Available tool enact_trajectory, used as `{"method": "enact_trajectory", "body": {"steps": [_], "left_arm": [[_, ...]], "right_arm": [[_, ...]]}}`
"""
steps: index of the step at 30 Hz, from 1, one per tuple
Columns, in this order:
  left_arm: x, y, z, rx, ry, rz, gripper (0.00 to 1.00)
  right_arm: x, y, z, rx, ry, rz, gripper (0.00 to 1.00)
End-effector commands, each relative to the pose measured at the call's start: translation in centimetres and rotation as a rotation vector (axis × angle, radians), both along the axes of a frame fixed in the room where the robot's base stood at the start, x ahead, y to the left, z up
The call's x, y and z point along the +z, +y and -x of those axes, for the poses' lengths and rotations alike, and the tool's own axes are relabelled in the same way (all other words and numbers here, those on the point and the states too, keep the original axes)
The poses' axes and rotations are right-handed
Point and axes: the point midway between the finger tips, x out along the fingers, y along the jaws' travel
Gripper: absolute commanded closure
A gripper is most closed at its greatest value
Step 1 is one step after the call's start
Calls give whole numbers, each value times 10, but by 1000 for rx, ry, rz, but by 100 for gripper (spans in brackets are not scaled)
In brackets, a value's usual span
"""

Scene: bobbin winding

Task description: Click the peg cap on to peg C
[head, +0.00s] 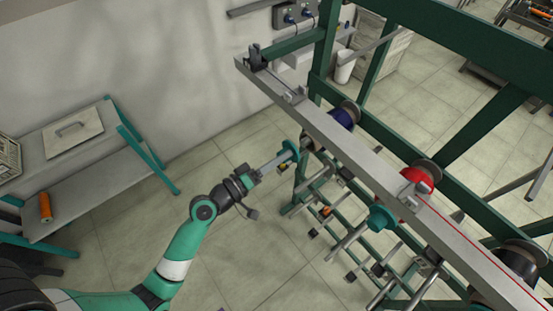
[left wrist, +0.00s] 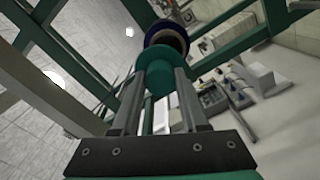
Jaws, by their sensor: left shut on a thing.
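My left gripper (head: 285,157) is shut on a teal peg cap (head: 290,150), a flanged round piece at its fingertips. In the left wrist view the fingers (left wrist: 160,88) close on the cap (left wrist: 152,66). The cap faces a dark blue bobbin (head: 342,117) on the green rack, which shows just behind it in the left wrist view (left wrist: 168,38). The peg there is largely hidden by the cap and bobbin, so I cannot tell whether they touch. No peg letter is readable. My right gripper is not in view.
A long grey rail (head: 330,138) runs along the rack. A red bobbin (head: 418,180) with another teal cap (head: 381,218) and a black bobbin (head: 517,262) stand further right. Several pegs stick out below. A side bench (head: 90,160) is at left; floor between is clear.

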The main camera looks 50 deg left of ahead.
Motion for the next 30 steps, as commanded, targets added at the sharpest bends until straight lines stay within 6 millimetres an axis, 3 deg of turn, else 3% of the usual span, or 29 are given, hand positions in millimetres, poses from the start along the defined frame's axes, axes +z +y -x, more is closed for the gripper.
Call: {"method": "enact_trajectory", "body": {"steps": [30], "left_arm": [[0,-1,-31,0,-1,0,100]], "right_arm": [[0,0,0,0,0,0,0]]}}
